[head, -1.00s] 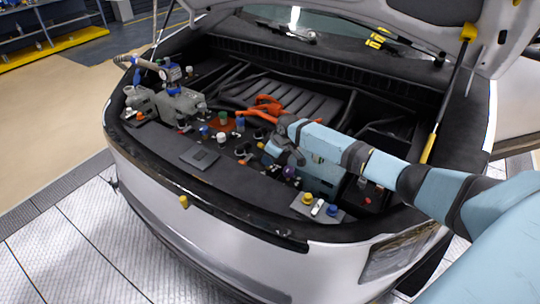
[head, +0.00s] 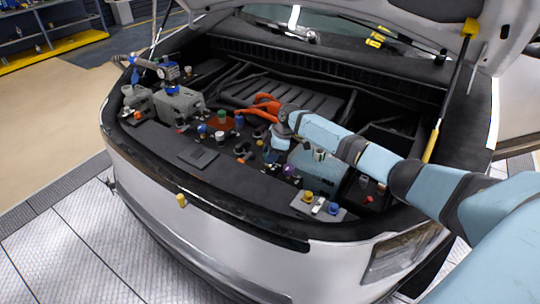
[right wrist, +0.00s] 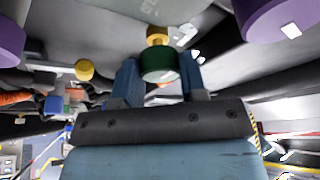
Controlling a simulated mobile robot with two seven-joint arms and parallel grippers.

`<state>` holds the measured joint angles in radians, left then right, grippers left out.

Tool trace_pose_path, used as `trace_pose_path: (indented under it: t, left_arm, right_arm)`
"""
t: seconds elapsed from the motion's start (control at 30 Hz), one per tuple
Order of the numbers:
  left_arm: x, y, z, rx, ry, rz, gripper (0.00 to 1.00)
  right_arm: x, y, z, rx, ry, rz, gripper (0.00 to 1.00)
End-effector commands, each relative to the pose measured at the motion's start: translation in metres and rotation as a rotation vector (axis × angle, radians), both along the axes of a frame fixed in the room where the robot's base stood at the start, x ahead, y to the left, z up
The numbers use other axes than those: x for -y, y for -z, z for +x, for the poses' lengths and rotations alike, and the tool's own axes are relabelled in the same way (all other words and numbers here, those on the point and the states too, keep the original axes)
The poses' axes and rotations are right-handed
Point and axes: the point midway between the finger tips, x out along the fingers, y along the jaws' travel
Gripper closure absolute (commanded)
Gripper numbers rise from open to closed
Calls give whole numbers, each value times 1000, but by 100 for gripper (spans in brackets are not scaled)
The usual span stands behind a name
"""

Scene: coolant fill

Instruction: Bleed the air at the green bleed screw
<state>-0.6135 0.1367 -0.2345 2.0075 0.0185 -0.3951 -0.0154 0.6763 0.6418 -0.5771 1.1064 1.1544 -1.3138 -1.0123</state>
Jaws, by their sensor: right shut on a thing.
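The green bleed screw (right wrist: 159,65) shows in the right wrist view as a short green cylinder with a yellow part beyond it. My right gripper (right wrist: 158,76) has one blue finger on each side of the green screw and is shut on it. In the head view my right gripper (head: 277,147) reaches into the middle of the open engine bay, and the green screw cannot be made out there. My left gripper is not in view.
A purple cap (head: 289,169) stands just in front of my right gripper. A yellow cap (head: 307,196) and a blue cap (head: 333,208) stand at the front right. Orange hoses (head: 268,103) lie behind the gripper. The raised hood (head: 430,12) hangs overhead.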

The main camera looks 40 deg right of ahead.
Motion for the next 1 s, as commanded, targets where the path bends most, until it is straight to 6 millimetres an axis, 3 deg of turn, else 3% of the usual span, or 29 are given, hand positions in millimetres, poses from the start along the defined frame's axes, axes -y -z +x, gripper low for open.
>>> trace_pose_path:
  t: [0.4,0.43,0.5,0.53,0.83,1.0]
  left_arm:
    - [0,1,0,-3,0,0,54]
    - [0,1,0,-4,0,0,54]
    - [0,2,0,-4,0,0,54]
    - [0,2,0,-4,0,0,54]
    - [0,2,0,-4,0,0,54]
    - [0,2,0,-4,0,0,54]
  right_arm:
    - [0,0,0,0,-6,0,85]
    - [0,0,0,0,-6,0,54]
    - [0,0,0,0,-5,0,38]
    - [0,0,0,0,-5,0,36]
    - [1,-2,0,1,-5,0,36]
    - [9,-21,-4,2,-4,-2,36]
